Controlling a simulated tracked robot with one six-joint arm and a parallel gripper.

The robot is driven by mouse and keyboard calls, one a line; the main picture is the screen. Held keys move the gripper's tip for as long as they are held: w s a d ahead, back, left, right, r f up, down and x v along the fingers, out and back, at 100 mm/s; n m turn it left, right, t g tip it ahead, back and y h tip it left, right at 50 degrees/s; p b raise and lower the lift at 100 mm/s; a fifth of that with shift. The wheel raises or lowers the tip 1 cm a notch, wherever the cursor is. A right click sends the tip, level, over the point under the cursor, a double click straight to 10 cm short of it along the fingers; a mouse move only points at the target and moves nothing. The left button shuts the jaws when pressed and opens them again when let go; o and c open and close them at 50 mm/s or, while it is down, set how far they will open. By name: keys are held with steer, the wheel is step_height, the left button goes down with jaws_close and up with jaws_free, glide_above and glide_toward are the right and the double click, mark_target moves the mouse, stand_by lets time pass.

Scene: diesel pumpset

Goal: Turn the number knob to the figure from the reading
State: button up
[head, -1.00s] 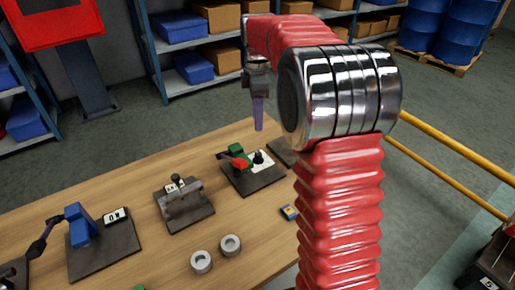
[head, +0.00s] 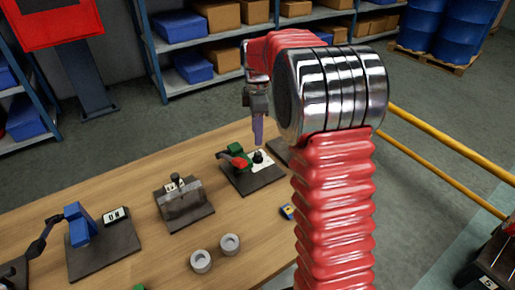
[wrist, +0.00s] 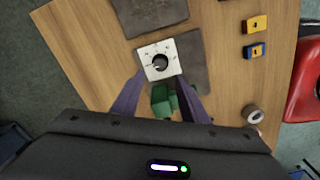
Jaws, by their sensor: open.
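The number knob (head: 258,157) is a small black knob on a white dial plate (head: 266,164), on a dark base on the wooden table. In the wrist view the knob (wrist: 160,62) sits in the middle of the white plate (wrist: 147,53), ringed by small marks too fine to read. My gripper (head: 258,142) points down just above the knob. In the wrist view its two purple fingers (wrist: 160,77) are spread apart, with the knob slightly beyond their tips and nothing between them gripped. I cannot make out a figure for the reading in these frames.
A green block (wrist: 163,100) with a red lever (head: 238,162) stands close beside the dial. A blue lever unit (head: 80,225), a grey clamp-like unit (head: 182,197), two grey rings (head: 229,244) and a small blue-yellow item (head: 287,212) are also on the table.

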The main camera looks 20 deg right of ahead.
mark_target(257, 152)
step_height(257, 152, down, 8)
steer(key=shift+r, duration=0.1)
stand_by(0.4)
steer(key=c, duration=0.9)
steer(key=shift+d, duration=0.15)
jaws_close()
